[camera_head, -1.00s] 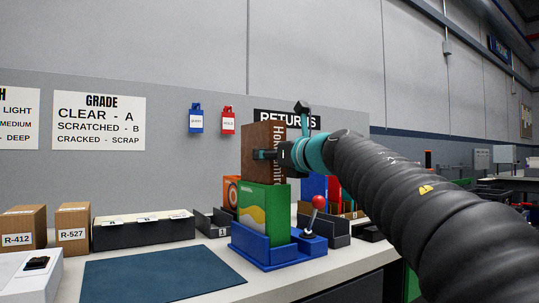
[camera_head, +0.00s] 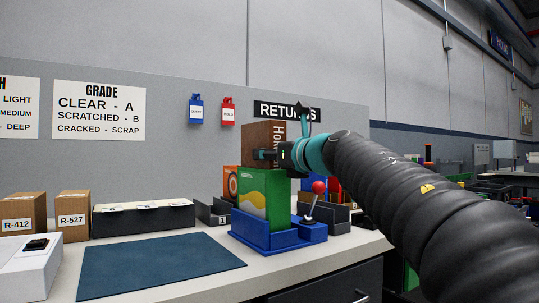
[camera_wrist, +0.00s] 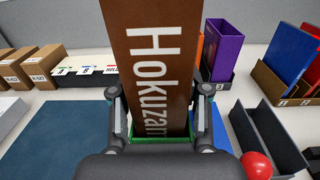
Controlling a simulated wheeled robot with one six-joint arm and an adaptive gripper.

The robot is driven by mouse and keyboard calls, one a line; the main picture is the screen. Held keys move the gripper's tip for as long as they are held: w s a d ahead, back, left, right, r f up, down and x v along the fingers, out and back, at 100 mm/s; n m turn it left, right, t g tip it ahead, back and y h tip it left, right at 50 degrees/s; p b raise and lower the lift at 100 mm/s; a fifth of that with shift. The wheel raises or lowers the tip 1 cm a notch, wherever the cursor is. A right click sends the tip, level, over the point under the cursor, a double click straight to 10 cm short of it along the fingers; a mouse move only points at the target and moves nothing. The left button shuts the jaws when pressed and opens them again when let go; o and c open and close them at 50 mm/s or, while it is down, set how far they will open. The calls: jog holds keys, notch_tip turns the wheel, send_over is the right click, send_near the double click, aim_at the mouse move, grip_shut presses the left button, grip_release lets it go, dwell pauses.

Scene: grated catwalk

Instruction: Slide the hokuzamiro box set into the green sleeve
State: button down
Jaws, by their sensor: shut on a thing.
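The brown Hokuzamiro box set (camera_head: 262,132) stands upright above the green sleeve (camera_head: 265,192), its lower part hidden behind the sleeve's front. In the wrist view the box set (camera_wrist: 155,60) meets the sleeve's green rim (camera_wrist: 148,141) and appears to be inside its mouth; the depth is hidden. The sleeve stands upright in a blue holder (camera_head: 262,240). My gripper (camera_head: 267,155) is shut on the box set, with a finger on either side of it in the wrist view, just above the sleeve's top.
A red-knobbed lever (camera_head: 319,187) stands at the holder's right. An orange box (camera_head: 231,182) and a purple box (camera_wrist: 224,50) are behind. A dark divided tray (camera_head: 145,218) and cardboard boxes (camera_head: 72,215) lie left. The blue mat (camera_head: 160,266) is clear.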

jog(key=shift+f+b, duration=0.8)
jog(key=shift+f, duration=0.25)
jog(key=shift+c, duration=0.4)
grip_release()
jog(key=shift+r, duration=0.1)
notch_tip(320, 180, up, 8)
jog(key=p, duration=0.8)
jog(key=shift+p, duration=0.3)
